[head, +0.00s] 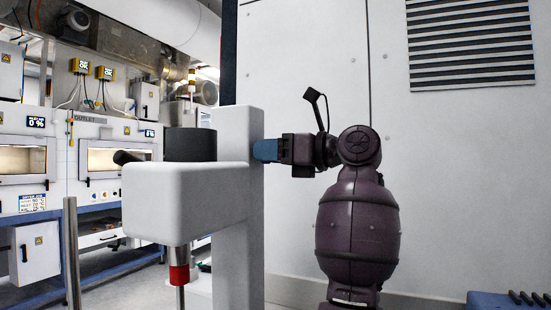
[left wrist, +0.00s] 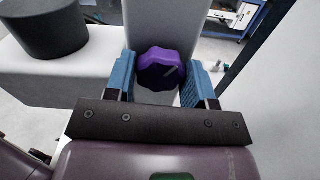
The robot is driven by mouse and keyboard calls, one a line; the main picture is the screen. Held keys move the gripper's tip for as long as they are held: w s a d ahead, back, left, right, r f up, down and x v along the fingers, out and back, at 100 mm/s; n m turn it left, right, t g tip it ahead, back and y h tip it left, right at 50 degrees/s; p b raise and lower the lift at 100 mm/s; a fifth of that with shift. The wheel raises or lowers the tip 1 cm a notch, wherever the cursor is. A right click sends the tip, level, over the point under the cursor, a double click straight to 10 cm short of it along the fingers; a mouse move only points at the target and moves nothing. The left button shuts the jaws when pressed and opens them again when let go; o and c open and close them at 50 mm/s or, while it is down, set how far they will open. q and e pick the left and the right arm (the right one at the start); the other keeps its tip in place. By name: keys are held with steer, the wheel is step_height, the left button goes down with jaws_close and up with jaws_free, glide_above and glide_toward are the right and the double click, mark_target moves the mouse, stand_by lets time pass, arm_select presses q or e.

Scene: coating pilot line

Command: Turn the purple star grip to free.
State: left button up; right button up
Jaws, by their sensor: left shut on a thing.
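The purple star grip (left wrist: 161,69) sits on the white post, between the blue fingers of my left gripper (left wrist: 160,82) in the left wrist view. A pale line on its face slants toward the upper right. My left gripper (head: 266,150) is shut on the grip, with a finger on each side. In the head view the gripper reaches the right side of the white post (head: 238,200), and the grip itself is hidden there. No label for the free position shows. My right gripper is in neither view.
A white arm-like housing (head: 185,195) with a dark cylinder (head: 190,145) on top juts left from the post. A rod with a red collar (head: 179,275) hangs below it. A large pale panel (head: 310,60) stands behind my arm. Oven-like units (head: 105,160) stand far left.

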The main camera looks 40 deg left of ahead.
arm_select(q)
steer(key=shift+n, duration=0.4)
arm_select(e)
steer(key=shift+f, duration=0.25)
